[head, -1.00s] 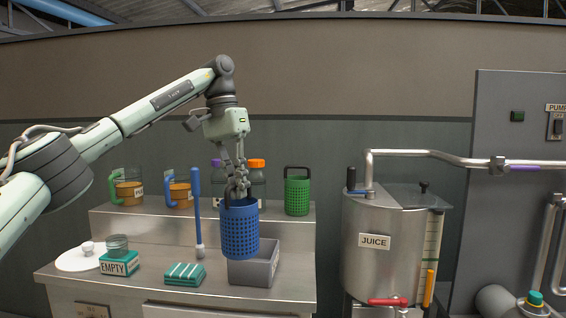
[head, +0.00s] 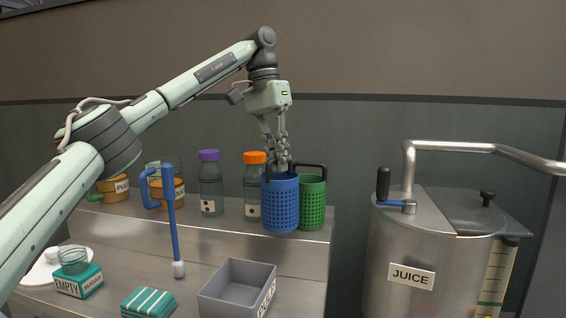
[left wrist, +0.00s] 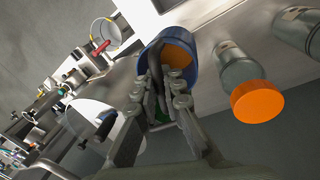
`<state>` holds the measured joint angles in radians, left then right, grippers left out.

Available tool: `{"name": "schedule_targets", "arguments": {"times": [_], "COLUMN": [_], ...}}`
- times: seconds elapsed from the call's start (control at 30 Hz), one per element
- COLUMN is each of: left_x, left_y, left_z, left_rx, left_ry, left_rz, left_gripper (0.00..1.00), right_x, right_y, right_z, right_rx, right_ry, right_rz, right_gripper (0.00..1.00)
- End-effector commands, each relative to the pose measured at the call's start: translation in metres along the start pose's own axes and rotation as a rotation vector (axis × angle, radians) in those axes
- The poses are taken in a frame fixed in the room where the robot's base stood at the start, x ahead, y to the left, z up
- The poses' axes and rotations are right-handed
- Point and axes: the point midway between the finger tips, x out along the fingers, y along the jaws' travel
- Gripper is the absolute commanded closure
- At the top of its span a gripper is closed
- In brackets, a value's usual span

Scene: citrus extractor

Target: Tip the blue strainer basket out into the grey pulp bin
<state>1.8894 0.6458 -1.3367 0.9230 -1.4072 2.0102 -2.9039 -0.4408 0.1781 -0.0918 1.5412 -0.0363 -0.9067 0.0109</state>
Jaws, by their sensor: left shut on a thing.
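The grey pulp bin (head: 237,287) stands on the lower counter, below and a little left of the basket. The bin's inside looks empty from here. My right gripper is not in view.
A green strainer basket (head: 312,203) stands on the shelf just behind the blue one. Bottles with purple (head: 209,156) and orange (head: 255,158) caps stand to its left. A blue-handled brush (head: 174,220) and striped cloth (head: 149,302) are left of the bin. The JUICE tank (head: 420,250) is at right.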

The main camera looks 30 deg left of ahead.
Motion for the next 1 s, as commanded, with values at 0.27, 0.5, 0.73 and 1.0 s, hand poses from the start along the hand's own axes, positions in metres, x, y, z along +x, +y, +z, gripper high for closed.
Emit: {"name": "schedule_targets", "arguments": {"times": [0.27, 0.5, 0.73, 1.0], "left_x": [-0.027, -0.050, -0.071, -0.076], "left_y": [0.005, 0.010, 0.014, 0.015], "left_z": [0.007, 0.012, 0.018, 0.019], "left_rx": [0.010, 0.019, 0.027, 0.029], "left_ry": [0.052, 0.095, 0.137, 0.145], "left_rz": [0.001, 0.001, 0.000, 0.000], "left_gripper": [1.00, 1.00, 1.00, 1.00], "right_x": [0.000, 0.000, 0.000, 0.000], "right_y": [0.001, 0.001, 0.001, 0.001], "right_z": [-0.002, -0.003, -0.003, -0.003], "right_rx": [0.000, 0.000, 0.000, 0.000], "right_ry": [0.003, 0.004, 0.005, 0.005], "right_rz": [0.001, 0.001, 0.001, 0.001], "right_gripper": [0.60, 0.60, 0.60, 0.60]}}
